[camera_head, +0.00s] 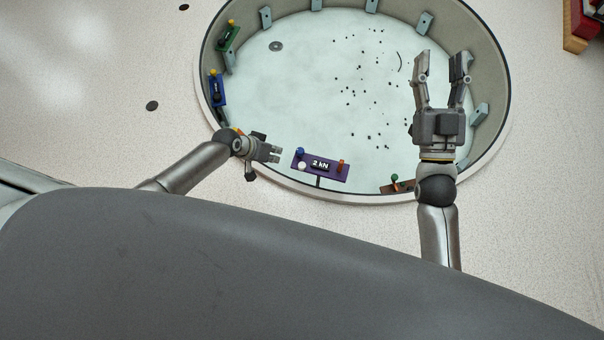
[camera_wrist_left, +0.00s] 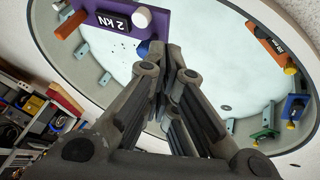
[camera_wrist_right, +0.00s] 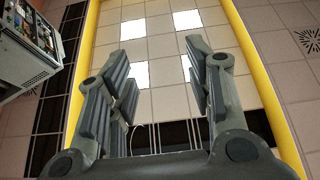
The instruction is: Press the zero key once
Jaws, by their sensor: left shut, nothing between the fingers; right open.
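A purple panel (camera_head: 334,172) with a "2 kN" display (camera_head: 320,164) stands on the near rim of the round basin. It carries a blue knob (camera_head: 299,151), a white round key (camera_head: 302,166) and an orange piece (camera_head: 340,163). No zero marking is legible. The panel also shows in the left wrist view (camera_wrist_left: 178,15), with the white key (camera_wrist_left: 142,17). My left gripper (camera_head: 278,153) is shut and empty, just left of the panel; its fingers (camera_wrist_left: 162,58) overlap the panel's edge in the wrist view, and contact cannot be told. My right gripper (camera_head: 440,58) is open and empty over the basin.
The basin wall (camera_head: 490,60) also carries a green panel (camera_head: 229,38), a blue panel (camera_head: 217,90) and a brown panel (camera_head: 397,187). An orange panel (camera_wrist_left: 268,40) sits near my left wrist. Small dark bits lie scattered on the pale basin floor (camera_head: 300,100).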

